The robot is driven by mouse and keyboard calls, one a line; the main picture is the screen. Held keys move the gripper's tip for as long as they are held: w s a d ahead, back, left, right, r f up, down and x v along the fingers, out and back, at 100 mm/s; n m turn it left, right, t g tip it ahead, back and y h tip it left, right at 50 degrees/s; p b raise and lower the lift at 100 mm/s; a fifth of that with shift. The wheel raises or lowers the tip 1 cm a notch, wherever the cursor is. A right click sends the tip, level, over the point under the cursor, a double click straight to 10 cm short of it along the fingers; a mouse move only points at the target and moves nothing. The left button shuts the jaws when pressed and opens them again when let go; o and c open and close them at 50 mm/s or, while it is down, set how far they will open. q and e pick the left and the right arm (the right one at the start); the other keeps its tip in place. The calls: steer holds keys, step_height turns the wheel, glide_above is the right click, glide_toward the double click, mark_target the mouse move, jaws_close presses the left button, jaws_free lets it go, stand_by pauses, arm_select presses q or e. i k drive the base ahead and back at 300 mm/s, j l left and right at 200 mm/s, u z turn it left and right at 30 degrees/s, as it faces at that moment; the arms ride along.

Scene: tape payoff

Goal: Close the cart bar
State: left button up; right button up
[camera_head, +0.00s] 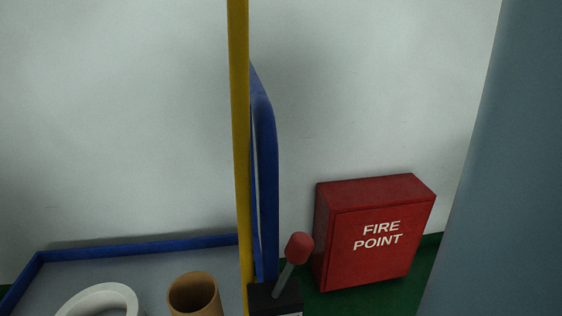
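A yellow bar (239,140) stands upright near the middle of the head view and runs out of the top of the picture. It looks like the cart bar. Its lower end is beside a black block (272,299) at the bottom edge. A lever with a red knob (299,247) leans up and right from the block. Just behind the bar is a blue upright frame (266,175), seen nearly edge-on. The cart's grey bed has a blue rim (140,246) at lower left. Neither of my grippers is in view.
On the bed are a white ring-shaped roll (97,298), cut by the bottom edge, and a brown hollow tube (194,294). A red box marked FIRE POINT (375,235) is right of the bar by the pale wall. A blue-grey surface (500,190) fills the right side.

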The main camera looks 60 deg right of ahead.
mark_target(238, 11)
steer(key=l+z, duration=0.1)
steer(key=z, duration=0.3)
steer(key=l+z, duration=0.1)
steer(key=z, duration=0.25)
steer(key=k+l+z, duration=0.1)
steer(key=z, duration=0.3)
steer(key=i+j, duration=0.15)
